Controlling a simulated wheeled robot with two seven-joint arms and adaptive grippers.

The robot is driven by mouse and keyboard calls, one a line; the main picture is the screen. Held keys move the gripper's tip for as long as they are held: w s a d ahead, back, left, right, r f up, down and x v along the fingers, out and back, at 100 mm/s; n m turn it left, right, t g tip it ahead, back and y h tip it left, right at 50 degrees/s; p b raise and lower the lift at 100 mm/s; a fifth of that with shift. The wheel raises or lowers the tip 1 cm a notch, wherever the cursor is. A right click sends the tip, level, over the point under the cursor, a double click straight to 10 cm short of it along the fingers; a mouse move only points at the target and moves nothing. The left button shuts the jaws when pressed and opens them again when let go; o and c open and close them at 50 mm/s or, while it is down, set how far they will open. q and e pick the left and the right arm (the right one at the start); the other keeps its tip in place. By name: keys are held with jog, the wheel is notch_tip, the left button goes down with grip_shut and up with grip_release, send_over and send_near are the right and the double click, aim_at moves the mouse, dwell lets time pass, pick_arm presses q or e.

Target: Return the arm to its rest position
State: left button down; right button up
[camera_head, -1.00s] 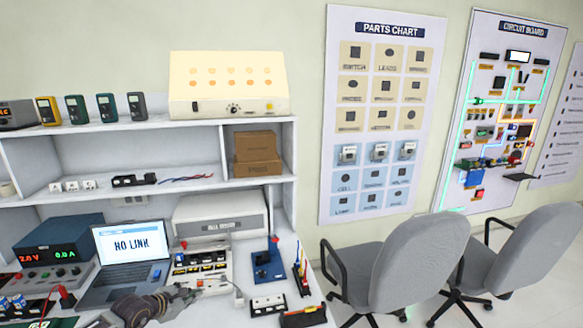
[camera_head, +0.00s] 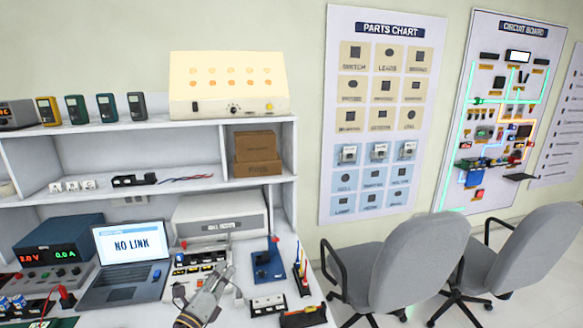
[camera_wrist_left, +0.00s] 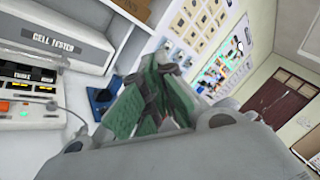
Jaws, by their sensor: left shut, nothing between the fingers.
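My left gripper (camera_head: 223,272) reaches in from the bottom of the head view, over the front of the bench, pointing up and away. It is shut with nothing held. Its fingers, with green pads, also show in the left wrist view (camera_wrist_left: 152,92), close together. In the head view its tip overlaps the lower right of the white cell tester's front panel (camera_head: 188,272); I cannot tell whether it touches. The cell tester (camera_wrist_left: 70,40) also shows at the left of the wrist view. My right gripper is not in view.
The laptop (camera_head: 130,258) reading "NO LINK" stands left of the arm, beside a blue power supply (camera_head: 58,238). A blue stand (camera_head: 268,265) and a small tray (camera_head: 303,318) sit to the right. Shelves (camera_head: 150,207) rise behind. Grey chairs (camera_head: 415,265) stand right of the bench.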

pick_arm(q)
jog(key=s+a+f+n+g+y, duration=0.35)
jog(key=s+a+n+y, duration=0.2)
jog(key=n, duration=0.55)
jog(key=s+a+f+n+g+y, duration=0.2)
jog(key=s+a+f+n+y, duration=0.3)
jog(key=n, duration=0.5)
jog(key=s+d+f+n+g+h, duration=0.25)
jog(key=s+d+f+g, duration=0.2)
jog(key=s, duration=0.45)
jog(key=s+d+f+n+g+h, duration=0.25)
jog(key=s+f+n+g, duration=0.2)
jog(key=s, duration=0.45)
notch_tip(320, 180, down, 32)
jog(key=s+g, duration=0.2)
jog(key=s+a+f, duration=0.1)
jog(key=s+f, duration=0.9)
jog(key=s, duration=0.1)
jog(key=s+a+f+g, duration=0.1)
jog(key=s+a+f, duration=0.1)
jog(key=s+f, duration=0.8)
jog(key=shift+s+a+f+m+y, duration=0.3)
jog(key=shift+s+y, duration=0.15)
jog(key=shift+s, duration=0.45)
